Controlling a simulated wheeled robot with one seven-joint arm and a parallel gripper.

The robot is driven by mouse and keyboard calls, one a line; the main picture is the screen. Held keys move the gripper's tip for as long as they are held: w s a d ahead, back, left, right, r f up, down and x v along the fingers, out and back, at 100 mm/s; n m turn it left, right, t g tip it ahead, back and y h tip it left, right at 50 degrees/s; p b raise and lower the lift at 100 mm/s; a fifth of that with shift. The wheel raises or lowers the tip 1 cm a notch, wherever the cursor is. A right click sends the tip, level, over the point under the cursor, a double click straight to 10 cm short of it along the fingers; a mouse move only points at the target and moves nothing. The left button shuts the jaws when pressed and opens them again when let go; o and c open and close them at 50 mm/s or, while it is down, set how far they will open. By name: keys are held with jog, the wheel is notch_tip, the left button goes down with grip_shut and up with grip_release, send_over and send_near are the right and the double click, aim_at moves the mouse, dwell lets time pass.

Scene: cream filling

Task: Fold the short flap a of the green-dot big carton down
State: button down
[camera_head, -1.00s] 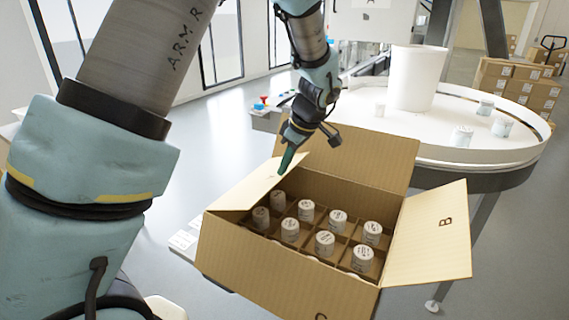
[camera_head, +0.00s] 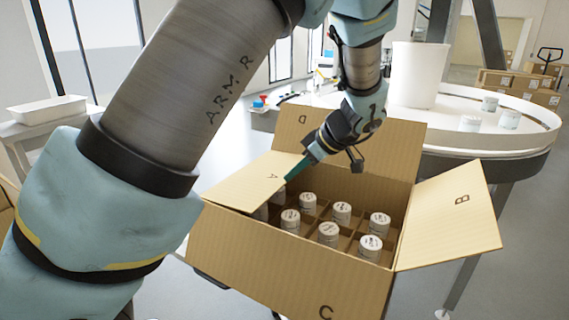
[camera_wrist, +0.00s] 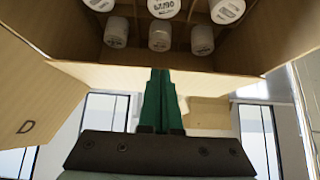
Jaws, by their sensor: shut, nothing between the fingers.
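The open big carton (camera_head: 285,270) stands in front of me, holding several white-lidded jars (camera_head: 328,233) in a divider grid. Its short flap A (camera_head: 245,187) is at the left, leaning inward over the left end of the opening and covering part of the leftmost jars. My gripper (camera_head: 291,176) is shut and empty, its green fingertips at the inner edge of flap A; contact is hard to tell. In the wrist view the green fingers (camera_wrist: 161,78) lie together, reaching to a cardboard strip (camera_wrist: 105,75) below the jars. No green dot shows.
Flap B (camera_head: 450,215) sticks outward at the right, and flap D (camera_head: 345,140) stands up at the back. A round white table (camera_head: 470,145) with a white bin (camera_head: 417,80) and several jars stands behind the carton.

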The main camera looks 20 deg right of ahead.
jog(key=shift+s+d+f+b, duration=0.1)
jog(key=shift+f+b, duration=0.25)
jog(key=shift+f, duration=0.3)
jog(key=shift+r, duration=0.1)
